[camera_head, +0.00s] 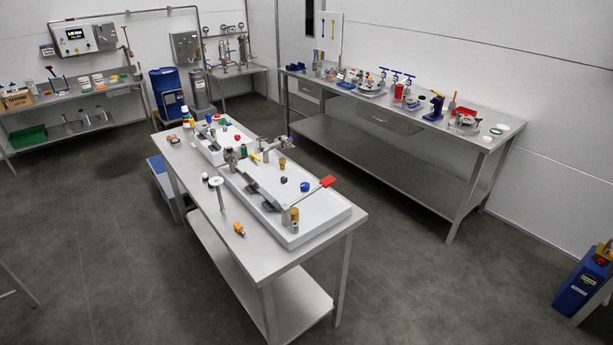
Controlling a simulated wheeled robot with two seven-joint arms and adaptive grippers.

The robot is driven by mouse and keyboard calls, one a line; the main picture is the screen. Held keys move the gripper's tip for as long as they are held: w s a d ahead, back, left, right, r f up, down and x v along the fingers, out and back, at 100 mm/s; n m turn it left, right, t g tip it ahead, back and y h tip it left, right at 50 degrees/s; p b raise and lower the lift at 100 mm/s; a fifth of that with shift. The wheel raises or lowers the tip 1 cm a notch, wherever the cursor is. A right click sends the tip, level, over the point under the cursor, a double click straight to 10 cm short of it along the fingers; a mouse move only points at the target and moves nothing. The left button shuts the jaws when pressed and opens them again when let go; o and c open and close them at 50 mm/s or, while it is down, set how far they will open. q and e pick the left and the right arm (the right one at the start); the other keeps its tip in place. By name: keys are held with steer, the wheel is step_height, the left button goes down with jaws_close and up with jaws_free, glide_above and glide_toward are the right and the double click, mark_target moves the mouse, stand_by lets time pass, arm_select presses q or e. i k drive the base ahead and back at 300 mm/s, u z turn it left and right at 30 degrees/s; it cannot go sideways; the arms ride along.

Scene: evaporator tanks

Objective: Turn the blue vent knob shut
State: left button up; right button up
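A small round blue knob (305,186) shows on the near white tray (318,224) of the central steel table. It looks like the vent knob, but it is too small to tell its turn position. A long metal assembly with a red lever handle (328,181) lies beside it on the same tray. Another small blue piece (209,118) is at the far end of the table, too small to identify. Neither of my grippers is in view.
The central table (262,262) also holds an orange-tipped item (239,229) and a white disc on a stem (216,182). A long bench (470,137) with equipment stands along the right wall. A blue box (581,282) is at lower right. Floor around the table is mostly clear.

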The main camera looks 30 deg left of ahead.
mark_target(305, 186)
steer(key=u, duration=0.35)
steer(key=i, duration=0.65)
steer(key=u, duration=0.55)
